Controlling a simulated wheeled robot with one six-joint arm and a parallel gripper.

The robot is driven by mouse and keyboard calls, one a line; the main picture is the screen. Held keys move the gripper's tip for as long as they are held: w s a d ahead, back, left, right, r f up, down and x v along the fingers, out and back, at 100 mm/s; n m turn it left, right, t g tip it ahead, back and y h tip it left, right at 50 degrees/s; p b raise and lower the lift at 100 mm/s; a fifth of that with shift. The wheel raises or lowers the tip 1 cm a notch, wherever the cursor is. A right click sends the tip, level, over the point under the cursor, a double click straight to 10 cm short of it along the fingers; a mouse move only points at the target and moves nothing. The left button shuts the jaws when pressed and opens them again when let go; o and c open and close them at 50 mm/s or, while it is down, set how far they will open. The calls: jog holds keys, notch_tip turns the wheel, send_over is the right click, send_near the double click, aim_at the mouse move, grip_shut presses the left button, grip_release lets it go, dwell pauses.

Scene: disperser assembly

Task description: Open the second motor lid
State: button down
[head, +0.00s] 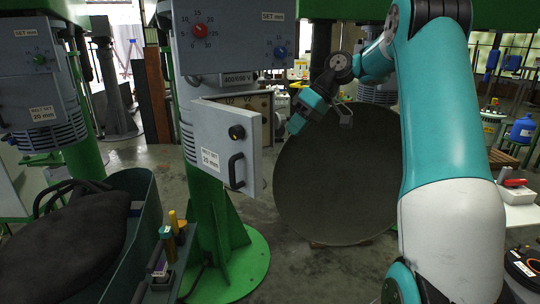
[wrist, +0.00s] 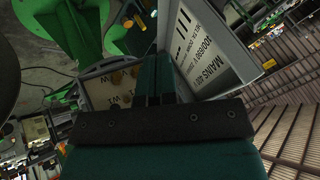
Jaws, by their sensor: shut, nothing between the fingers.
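The second motor's lid (head: 225,142) is a grey hinged door marked 20 mm, with a black knob and black handle on its front. It stands ajar, swung out from the motor box. Behind it shows the beige terminal panel (head: 258,103). In the wrist view the panel (wrist: 98,92) has brass-coloured studs, and the lid's labelled inner face (wrist: 213,48) slants at upper right. My gripper (head: 296,124) is just right of the lid in the head view. In the wrist view the gripper (wrist: 163,88) is shut and empty, between panel and lid. Whether it touches the lid I cannot tell.
The control box (head: 235,38) with red and blue dials sits above the lid. A large dark disc (head: 335,175) stands right of the green column. A green bin (head: 135,235) with a black bag is at lower left. Another motor (head: 42,108) stands at far left.

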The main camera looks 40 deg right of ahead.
jog(key=w+a+f+p, duration=0.1)
jog(key=a+f, duration=0.4)
jog(key=a, duration=0.2)
jog(key=shift+a+f+p, duration=0.15)
jog(key=shift+a+p, duration=0.05)
jog(key=shift+p, duration=0.2)
